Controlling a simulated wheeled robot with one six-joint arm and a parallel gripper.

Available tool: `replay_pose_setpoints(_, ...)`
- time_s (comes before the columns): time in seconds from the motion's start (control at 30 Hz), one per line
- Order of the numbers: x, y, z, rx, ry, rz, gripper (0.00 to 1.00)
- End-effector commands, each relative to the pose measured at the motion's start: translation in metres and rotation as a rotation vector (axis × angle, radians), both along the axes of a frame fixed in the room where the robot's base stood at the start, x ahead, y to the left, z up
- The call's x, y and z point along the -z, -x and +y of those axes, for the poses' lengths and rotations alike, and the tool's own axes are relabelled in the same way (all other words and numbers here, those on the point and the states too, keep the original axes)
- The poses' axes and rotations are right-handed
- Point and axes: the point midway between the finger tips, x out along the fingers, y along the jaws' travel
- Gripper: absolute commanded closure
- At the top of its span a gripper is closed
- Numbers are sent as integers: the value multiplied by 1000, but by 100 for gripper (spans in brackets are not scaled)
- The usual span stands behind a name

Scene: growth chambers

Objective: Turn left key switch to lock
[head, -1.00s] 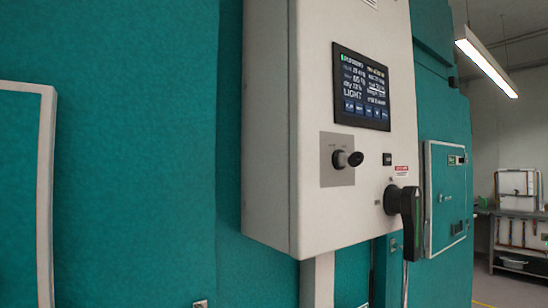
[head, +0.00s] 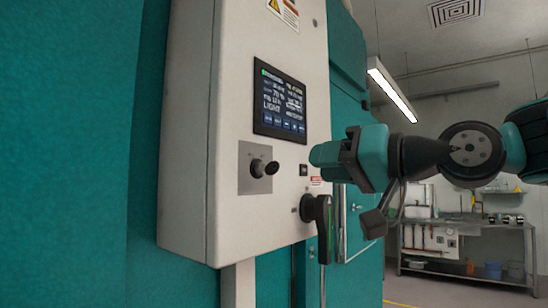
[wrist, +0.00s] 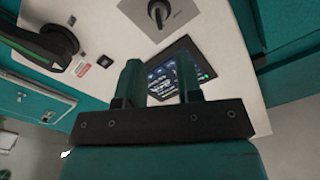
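The key switch (head: 264,168) is a round collar with a black key head on a grey square plate, on the front of a white control box. In the head view its head sticks out to the right; its position labels are too small to read. It also shows at the top of the wrist view (wrist: 158,12). My gripper (head: 316,155) is in front of the box, to the right of the switch and apart from it. In the wrist view its two fingers (wrist: 160,75) stand apart with nothing between them, over the screen.
A lit screen (head: 280,103) sits above the switch. A black rotary handle (head: 320,225) sticks out below right, and a small black button (head: 303,170) is between. Teal chamber walls (head: 85,160) flank the box. A bench (head: 470,240) stands far back.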

Motion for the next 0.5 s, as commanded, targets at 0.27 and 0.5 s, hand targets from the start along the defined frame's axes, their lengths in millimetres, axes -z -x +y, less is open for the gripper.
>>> replay_pose_setpoints(0.27,-4,-39,51,-3,2,3,67)
replay_pose_setpoints(0.5,-2,-60,78,1,3,1,67)
